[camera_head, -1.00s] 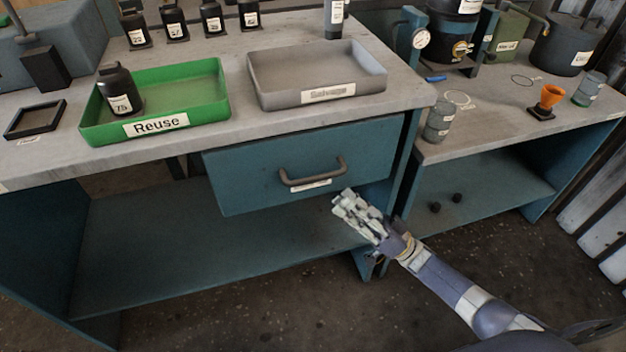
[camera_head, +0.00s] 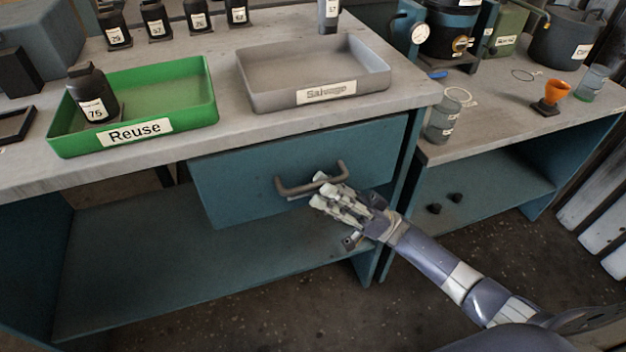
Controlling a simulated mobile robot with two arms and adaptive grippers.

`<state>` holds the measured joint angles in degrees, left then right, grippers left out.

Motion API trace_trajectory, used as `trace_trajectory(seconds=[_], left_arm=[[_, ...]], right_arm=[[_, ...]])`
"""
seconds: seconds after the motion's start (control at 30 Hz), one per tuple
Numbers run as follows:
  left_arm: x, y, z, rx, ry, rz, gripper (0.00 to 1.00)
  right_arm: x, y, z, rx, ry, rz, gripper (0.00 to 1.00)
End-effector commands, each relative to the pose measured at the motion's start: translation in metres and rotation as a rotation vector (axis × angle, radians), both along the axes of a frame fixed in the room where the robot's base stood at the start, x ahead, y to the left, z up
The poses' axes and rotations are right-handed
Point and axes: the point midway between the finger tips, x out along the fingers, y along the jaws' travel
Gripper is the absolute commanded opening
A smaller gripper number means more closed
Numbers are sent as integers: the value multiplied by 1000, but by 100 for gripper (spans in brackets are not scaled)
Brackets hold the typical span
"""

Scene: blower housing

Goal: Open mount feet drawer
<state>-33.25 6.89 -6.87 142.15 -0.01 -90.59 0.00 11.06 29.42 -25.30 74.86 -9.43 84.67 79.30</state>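The teal drawer (camera_head: 240,182) hangs under the left bench top. Its front looks shut or nearly so. It has a dark bar handle (camera_head: 297,190), and the label below the handle is mostly covered by my fingers. My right gripper (camera_head: 321,190) is at the right half of the handle, with its pale fingers spread apart. One fingertip overlaps the bar and the others are just below it. I cannot tell whether they touch it. My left gripper is not in view.
A green Reuse tray (camera_head: 187,112) with a black bottle (camera_head: 93,100) and a grey Salvage tray (camera_head: 375,82) stand on the bench above. A teal lower shelf (camera_head: 150,275) is below the drawer. A second bench (camera_head: 480,137) stands at the right.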

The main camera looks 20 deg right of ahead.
Motion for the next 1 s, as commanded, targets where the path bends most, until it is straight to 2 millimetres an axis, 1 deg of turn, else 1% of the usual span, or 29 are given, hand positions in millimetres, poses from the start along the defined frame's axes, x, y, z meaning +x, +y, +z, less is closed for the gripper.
trace_trajectory(seconds=[0.03,0.2,0.33,0.57,0.6,0.67,0.7,1.0], left_arm=[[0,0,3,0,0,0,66],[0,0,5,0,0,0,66],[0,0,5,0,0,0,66],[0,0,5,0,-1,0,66],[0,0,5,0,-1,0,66],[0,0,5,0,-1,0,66],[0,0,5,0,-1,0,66],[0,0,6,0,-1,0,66]], right_arm=[[0,6,8,2,-1,1,20],[3,19,19,0,0,0,20],[4,23,23,0,0,-1,20],[4,24,23,0,1,-2,20],[4,24,23,0,1,-2,15],[4,24,23,0,1,-2,2],[4,24,23,0,1,-2,0],[2,23,23,-1,1,-1,0]])
